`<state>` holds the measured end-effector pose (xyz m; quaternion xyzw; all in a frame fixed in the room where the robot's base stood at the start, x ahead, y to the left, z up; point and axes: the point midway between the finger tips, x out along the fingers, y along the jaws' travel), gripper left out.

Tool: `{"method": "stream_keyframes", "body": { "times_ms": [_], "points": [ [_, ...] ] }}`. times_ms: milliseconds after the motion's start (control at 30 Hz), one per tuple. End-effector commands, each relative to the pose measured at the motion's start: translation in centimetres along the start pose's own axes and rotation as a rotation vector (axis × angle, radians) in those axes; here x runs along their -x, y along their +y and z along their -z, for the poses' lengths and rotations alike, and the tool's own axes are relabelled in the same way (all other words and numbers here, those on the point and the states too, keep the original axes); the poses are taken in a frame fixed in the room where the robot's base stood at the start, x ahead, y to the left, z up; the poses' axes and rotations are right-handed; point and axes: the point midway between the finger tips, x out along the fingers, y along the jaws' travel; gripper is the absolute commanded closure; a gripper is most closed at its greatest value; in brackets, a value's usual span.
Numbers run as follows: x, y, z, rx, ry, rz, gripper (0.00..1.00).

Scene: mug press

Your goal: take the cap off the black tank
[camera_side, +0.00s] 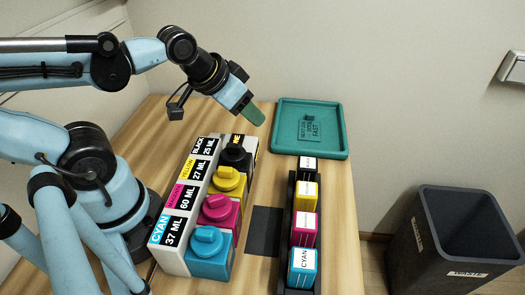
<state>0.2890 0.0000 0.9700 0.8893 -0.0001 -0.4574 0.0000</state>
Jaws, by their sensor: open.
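The black tank (247,143) is the farthest in a row of ink tanks, beside the label reading "BLACK 25 ML". Its black cap (235,157) sits on top of the tank. My gripper (255,115) is in the air above and beyond the black tank, apart from the cap, tilted down to the right. It is open, with a green fingertip showing and nothing seen in it. The second finger is not clearly visible from this side.
Yellow (228,180), magenta (218,209) and cyan (208,242) caps sit on the nearer tanks. A rack of ink bottles (304,227) stands to the right. A teal tray (338,142) lies at the back. A dark waste bin (440,235) stands right of the table.

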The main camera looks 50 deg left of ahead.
Motion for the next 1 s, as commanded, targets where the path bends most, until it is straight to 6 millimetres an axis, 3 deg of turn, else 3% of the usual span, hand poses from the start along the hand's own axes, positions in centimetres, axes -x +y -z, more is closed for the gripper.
{"method": "stream_keyframes", "body": {
  "times_ms": [267,500,700,833,1000],
  "points": [
    [0.6,0.4,0.3,-0.069,-0.056,-0.009,0.55],
    [5.4,2.2,1.0,-0.494,-0.389,-0.118,0.55],
    [8.9,2.9,1.2,-0.73,-0.566,-0.227,0.55],
    [8.8,3.0,0.7,-0.764,-0.592,-0.246,0.55],
    [6.7,3.0,-0.7,-0.762,-0.59,-0.245,0.55]
  ]
}}
